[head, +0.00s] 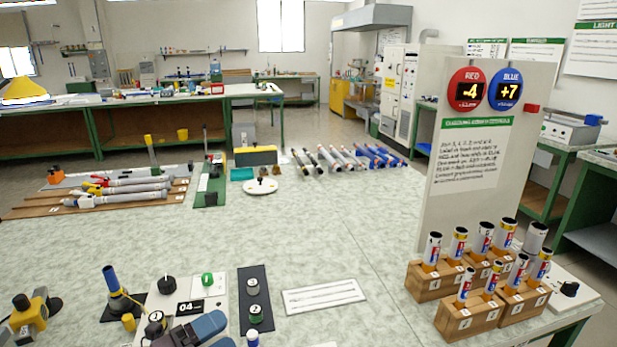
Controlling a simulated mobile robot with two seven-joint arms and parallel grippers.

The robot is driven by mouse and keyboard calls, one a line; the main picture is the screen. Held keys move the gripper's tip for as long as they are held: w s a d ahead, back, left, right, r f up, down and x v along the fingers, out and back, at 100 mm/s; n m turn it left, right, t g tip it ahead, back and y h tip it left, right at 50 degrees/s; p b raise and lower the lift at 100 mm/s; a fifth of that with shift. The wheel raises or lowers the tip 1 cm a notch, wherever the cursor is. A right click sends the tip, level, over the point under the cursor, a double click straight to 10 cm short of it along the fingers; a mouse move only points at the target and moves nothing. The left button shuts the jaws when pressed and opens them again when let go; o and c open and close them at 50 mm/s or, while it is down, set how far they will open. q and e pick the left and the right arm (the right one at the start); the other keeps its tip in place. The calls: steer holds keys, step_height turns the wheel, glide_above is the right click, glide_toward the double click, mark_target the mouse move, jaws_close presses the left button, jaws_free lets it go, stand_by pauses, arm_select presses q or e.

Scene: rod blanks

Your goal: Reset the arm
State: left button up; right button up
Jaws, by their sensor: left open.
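My left gripper (203,333) shows at the bottom edge as blue-grey parts, cut off by the frame. It is open, and I see nothing held in it. It is over the near part of the pale green worktable (375,265), close to a white control panel (208,283) with a black knob and a green button. How high it is above the table is hard to tell. My right gripper is not in view.
Wooden blocks (468,318) with upright labelled rods stand at the right, before a tall sign board (470,140). A dark strip (270,292) and a white card (323,296) lie near the gripper. Several rods (383,155) lie at the back. The table's middle is clear.

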arm_select(q)
steer(key=s+a+f+n+y, duration=0.55)
steer(key=n+y, duration=0.25)
steer(key=n, duration=0.3)
steer(key=s+a+f+n+y, duration=0.5)
steer(key=a+n+y, duration=0.2)
steer(key=n+y, duration=0.25)
steer(key=s+f+n+g+h, duration=0.1)
steer(key=s+f+n+g, duration=0.2)
steer(key=s, duration=0.4)
steer(key=s+f+n+g, duration=0.15)
steer(key=s+g, duration=0.25)
steer(key=s, duration=0.4)
steer(key=s+f+n+g+h, duration=0.1)
steer(key=s+f+n+g, duration=0.2)
steer(key=s, duration=0.4)
steer(key=w+t+p, duration=0.4)
steer(key=w+t, duration=0.4)
steer(key=w, duration=0.2)
steer(key=shift+w+f+m+t+h, duration=0.15)
steer(key=shift+f+m+t+h, duration=0.2)
steer(key=shift+f+m, duration=0.1)
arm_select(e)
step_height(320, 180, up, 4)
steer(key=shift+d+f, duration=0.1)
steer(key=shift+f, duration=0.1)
